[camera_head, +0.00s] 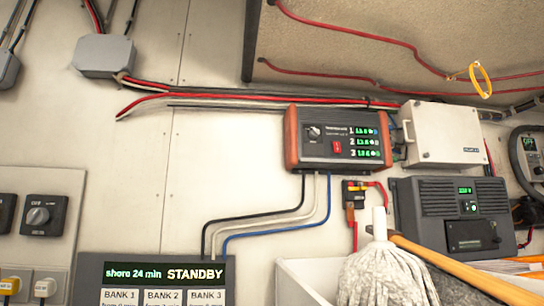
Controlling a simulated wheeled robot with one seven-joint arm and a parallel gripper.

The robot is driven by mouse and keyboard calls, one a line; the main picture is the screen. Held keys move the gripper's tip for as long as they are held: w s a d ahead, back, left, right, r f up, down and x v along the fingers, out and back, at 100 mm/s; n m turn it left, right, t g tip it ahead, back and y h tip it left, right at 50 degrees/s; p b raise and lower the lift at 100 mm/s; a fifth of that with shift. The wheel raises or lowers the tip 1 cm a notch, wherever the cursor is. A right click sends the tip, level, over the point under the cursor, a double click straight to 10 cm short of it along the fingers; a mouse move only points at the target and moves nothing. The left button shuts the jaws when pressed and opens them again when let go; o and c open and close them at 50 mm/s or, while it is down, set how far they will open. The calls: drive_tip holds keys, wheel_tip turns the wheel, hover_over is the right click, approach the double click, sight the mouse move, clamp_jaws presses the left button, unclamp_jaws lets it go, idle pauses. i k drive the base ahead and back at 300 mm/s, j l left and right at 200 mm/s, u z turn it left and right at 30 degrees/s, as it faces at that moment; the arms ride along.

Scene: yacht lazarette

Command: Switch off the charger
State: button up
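A dark box with orange-brown end caps (292,138), which looks like the charger, is mounted on the white wall right of centre. Which way the rocker is pressed is too small to tell. Black, white and blue cables leave its underside. A display panel (166,272) below left reads "shore 24 min STANDBY" above BANK 1, BANK 2 and BANK 3. My gripper is not in view.
A dark grey unit with a green readout (452,212), a white box (440,134) and a fuse holder (356,192) sit nearby. A rotary switch (40,215) is at left.

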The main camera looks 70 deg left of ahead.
sight(335, 145)
drive_tip(key=u, duration=1.45)
